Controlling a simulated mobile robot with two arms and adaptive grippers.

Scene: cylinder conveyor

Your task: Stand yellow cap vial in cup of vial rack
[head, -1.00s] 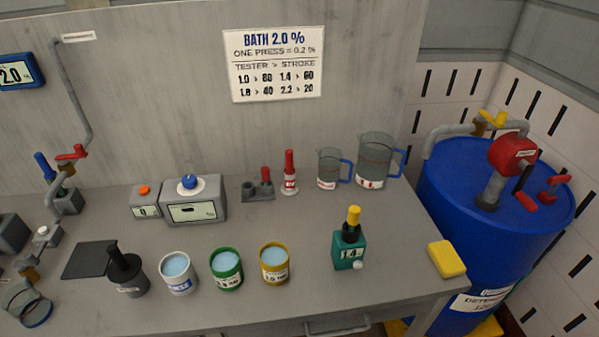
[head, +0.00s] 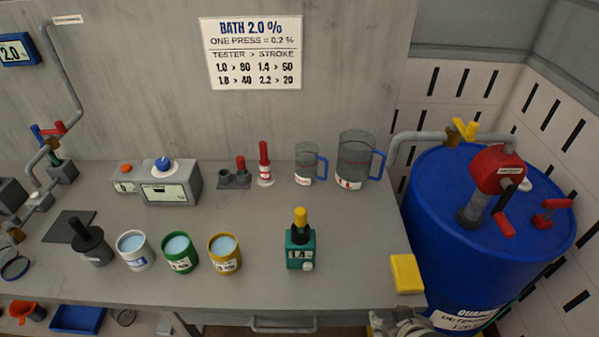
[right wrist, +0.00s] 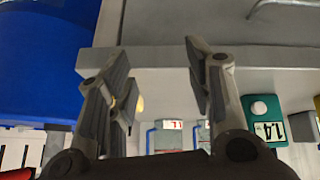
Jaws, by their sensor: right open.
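The yellow cap vial (head: 300,220) stands upright in the top of a teal tester block (head: 300,250) marked 1.4, near the right part of the bench. The tester also shows in the right wrist view (right wrist: 268,122), where the vial cannot be made out. The grey vial rack (head: 234,180) is at the back, with a red-capped vial (head: 241,165) in one cup and an empty-looking cup on its left. My right gripper (right wrist: 155,70) is open and empty at the bench's front edge, right of and nearer than the tester. My left gripper is not in view.
A yellow sponge (head: 406,274) lies at the bench's right front corner. A red bottle (head: 264,165) and two jugs (head: 356,160) stand behind the tester. White, green and yellow cups (head: 225,255) stand left of it. A blue drum (head: 430,230) is beside the bench.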

